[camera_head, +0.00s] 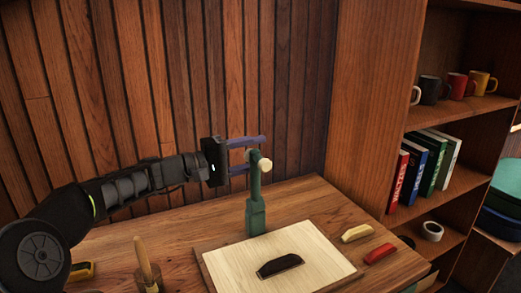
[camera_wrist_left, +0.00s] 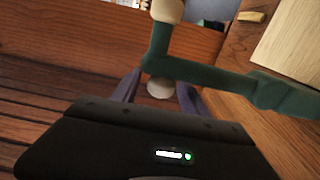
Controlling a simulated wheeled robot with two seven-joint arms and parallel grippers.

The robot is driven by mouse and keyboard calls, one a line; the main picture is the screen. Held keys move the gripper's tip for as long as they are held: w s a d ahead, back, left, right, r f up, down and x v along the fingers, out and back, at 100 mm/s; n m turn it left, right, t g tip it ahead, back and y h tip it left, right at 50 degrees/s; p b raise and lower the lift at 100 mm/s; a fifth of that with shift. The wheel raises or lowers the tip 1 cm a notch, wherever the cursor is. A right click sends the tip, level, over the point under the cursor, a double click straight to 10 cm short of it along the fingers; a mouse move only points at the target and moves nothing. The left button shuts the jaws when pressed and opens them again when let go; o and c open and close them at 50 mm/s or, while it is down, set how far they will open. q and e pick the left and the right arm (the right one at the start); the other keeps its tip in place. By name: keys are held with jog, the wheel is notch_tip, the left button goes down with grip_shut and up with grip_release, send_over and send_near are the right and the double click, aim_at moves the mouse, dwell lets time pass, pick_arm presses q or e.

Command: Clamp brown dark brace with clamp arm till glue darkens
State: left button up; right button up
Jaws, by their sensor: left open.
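The dark brown brace (camera_head: 279,265) lies on the pale wooden board (camera_head: 226,254) on the bench. The green clamp arm (camera_head: 256,190) stands upright behind the board, with a cream knob (camera_head: 265,165) near its top. My left gripper (camera_head: 262,154) is open at the top of the clamp arm, its two purple fingers above and below it. In the left wrist view the fingers (camera_wrist_left: 160,88) lie on either side of a pale round end of the clamp arm (camera_wrist_left: 205,78); I cannot tell whether they touch it. Any glue is too small to make out. My right gripper is not in view.
A cream block (camera_head: 357,233) and a red block (camera_head: 379,253) lie right of the board. A wooden-handled tool (camera_head: 146,265) and a yellow-and-black item (camera_head: 81,270) are at the front left. A shelf with mugs (camera_head: 456,86) and books (camera_head: 425,160) stands at the right.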

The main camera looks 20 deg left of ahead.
pick_arm(q)
jog(key=shift+x, duration=0.85)
jog(key=shift+c, duration=0.5)
grip_shut()
dwell(0.3)
